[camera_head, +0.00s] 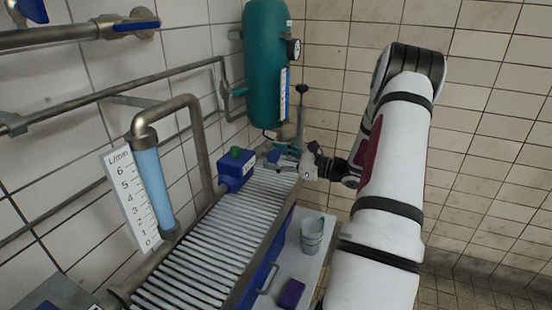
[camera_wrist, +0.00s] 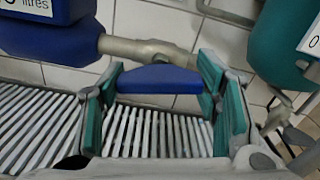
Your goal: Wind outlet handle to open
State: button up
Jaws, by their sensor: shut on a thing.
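The blue outlet handle (camera_wrist: 160,79) sits on a metal pipe (camera_wrist: 148,50) in the wrist view. It lies crosswise between the teal-padded fingers of my gripper (camera_wrist: 162,100), which is shut on it, with the pads at the handle's two ends. In the head view my gripper (camera_head: 286,154) is at the far end of the slatted grate, below the teal tank. The handle is small and partly hidden there.
A blue meter box with a green top (camera_head: 236,168) stands just left of my gripper. The teal tank (camera_head: 267,65) hangs behind it. The slatted grate (camera_head: 205,250) lies below. A bucket (camera_head: 312,235) and a purple block (camera_head: 291,294) sit on the lower shelf.

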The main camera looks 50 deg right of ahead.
jog(key=n+b, duration=0.3)
jog(key=n, duration=0.1)
jog(key=shift+f+n, duration=0.15)
jog(key=shift+n, duration=0.15)
jog(key=n+b, duration=0.3)
jog(key=shift+n+b, duration=0.3)
jog(key=shift+b, duration=0.1)
jog(key=n+b, duration=0.4)
jog(key=b, duration=0.1)
jog(key=shift+f, duration=0.1)
jog(key=n+b, duration=0.3)
jog(key=b, duration=0.1)
jog(key=shift+r+n+b, duration=0.2)
jog(key=shift+n+b, duration=0.1)
jog(key=shift+b, duration=0.05)
jog(key=o, duration=1.2)
jog(key=shift+c, duration=0.2)
jog(key=v, duration=1.2)
